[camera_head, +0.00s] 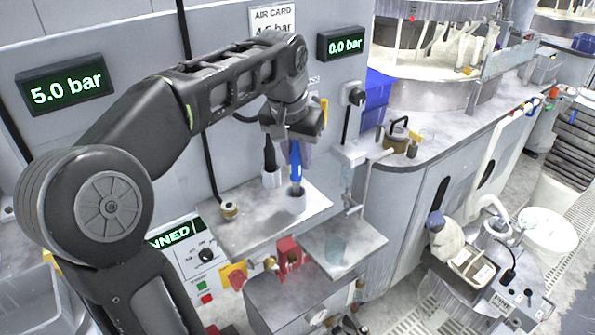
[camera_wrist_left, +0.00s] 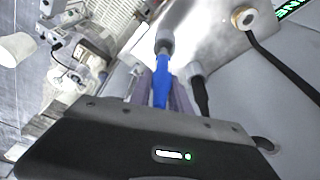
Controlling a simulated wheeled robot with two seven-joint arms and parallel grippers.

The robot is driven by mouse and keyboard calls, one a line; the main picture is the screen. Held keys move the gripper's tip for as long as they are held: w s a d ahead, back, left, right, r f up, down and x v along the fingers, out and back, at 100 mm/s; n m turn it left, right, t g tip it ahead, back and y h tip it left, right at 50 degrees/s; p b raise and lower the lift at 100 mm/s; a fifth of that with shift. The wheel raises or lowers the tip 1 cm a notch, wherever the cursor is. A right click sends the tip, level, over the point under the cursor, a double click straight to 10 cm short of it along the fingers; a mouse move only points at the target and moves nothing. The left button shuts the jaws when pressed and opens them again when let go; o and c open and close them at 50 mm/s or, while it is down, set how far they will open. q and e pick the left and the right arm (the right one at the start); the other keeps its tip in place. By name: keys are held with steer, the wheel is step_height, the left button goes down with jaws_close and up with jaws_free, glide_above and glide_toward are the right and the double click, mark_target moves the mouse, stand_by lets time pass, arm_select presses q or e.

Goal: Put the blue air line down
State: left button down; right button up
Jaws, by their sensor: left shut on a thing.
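The blue air line (camera_head: 296,168) stands about upright over the small steel shelf (camera_head: 240,222). Its lower end is at a grey cup-like holder (camera_head: 296,200); I cannot tell how deep it sits. My left gripper (camera_head: 293,148) points down from above and is shut on its upper part. In the left wrist view the blue air line (camera_wrist_left: 161,88) runs between the fingers to the grey holder (camera_wrist_left: 165,44). A black line (camera_head: 270,155) stands beside it in its own holder (camera_head: 272,178). My right gripper is not in view.
Displays read 5.0 bar (camera_head: 67,90) and 0.0 bar (camera_head: 345,44); an air card (camera_head: 272,18) is partly hidden by my arm. A lower steel shelf (camera_head: 343,245) is bare. A red fitting (camera_head: 288,255) is below.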

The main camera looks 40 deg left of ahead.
mark_target(297, 172)
arm_select(q)
step_height(297, 172, down, 3)
steer(key=shift+f, duration=0.55)
steer(key=shift+f, duration=0.1)
steer(key=c, duration=1.7)
jaws_free()
steer(key=shift+f, duration=0.1)
steer(key=o, duration=0.5)
